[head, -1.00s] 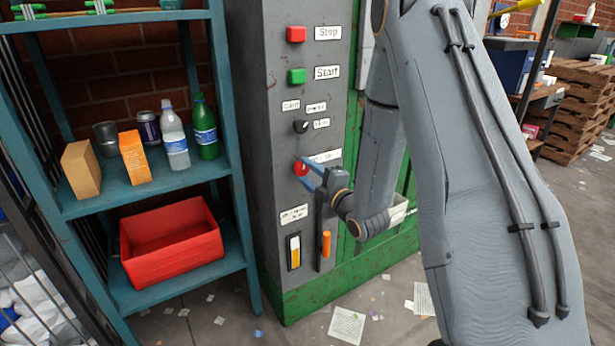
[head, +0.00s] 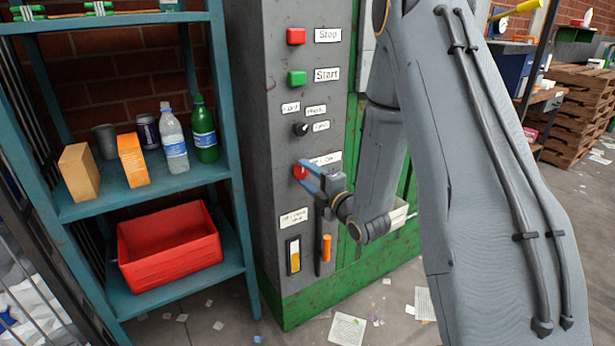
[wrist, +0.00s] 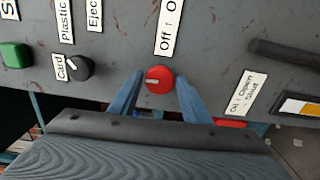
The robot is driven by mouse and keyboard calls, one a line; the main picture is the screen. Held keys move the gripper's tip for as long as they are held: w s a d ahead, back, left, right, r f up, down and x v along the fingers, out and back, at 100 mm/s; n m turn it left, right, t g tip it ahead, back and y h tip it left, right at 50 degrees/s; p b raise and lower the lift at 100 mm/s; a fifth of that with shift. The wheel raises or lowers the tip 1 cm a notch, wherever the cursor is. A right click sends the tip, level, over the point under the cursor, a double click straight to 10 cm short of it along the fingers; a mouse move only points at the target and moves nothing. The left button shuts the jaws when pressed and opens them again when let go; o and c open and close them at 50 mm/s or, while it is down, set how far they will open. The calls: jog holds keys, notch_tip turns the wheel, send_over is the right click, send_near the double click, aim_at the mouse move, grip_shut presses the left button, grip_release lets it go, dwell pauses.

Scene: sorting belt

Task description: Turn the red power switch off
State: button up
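The red power switch (wrist: 159,80) is a round red knob on the grey panel, with a pale mark across its left half in the wrist view. A white label (wrist: 167,25) reading "Off" and a cut-off "O" is above it there. My gripper (wrist: 159,88) is open, with one blue finger on each side of the knob; narrow gaps seem to show between fingers and knob. In the head view, the red switch (head: 300,172) sits at the tips of my gripper (head: 303,174), partly covered by the fingers.
A black selector knob (head: 300,128), a green Start button (head: 297,78) and a red Stop button (head: 296,36) are above on the panel. An orange-handled lever (head: 326,247) and a yellow slider (head: 294,255) are below. A teal shelf (head: 190,285) stands left.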

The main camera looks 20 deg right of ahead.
jog(key=shift+o, duration=1.2)
jog(key=v, duration=0.7)
jog(key=shift+s, duration=0.35)
jog(key=shift+d, duration=0.15)
jog(key=s+a+r+m+g+h+p, duration=0.1)
jog(key=s+r+m+g+p, duration=0.1)
jog(key=s+m+g, duration=0.3)
jog(key=s+a+r+m+g+h+p, duration=0.1)
jog(key=s+r+m+g+h+p, duration=0.1)
jog(key=s+m+g+p, duration=0.3)
jog(key=s+a+r+m+g+h+p, duration=0.1)
jog(key=s+m+g, duration=0.6)
jog(key=s, duration=1.2)
notch_tip(320, 180, up, 3)
jog(key=m+h+p, duration=0.1)
jog(key=m+p, duration=0.1)
jog(key=m, duration=0.2)
jog(key=shift+a+m, duration=0.15)
jog(key=shift+m, duration=0.15)
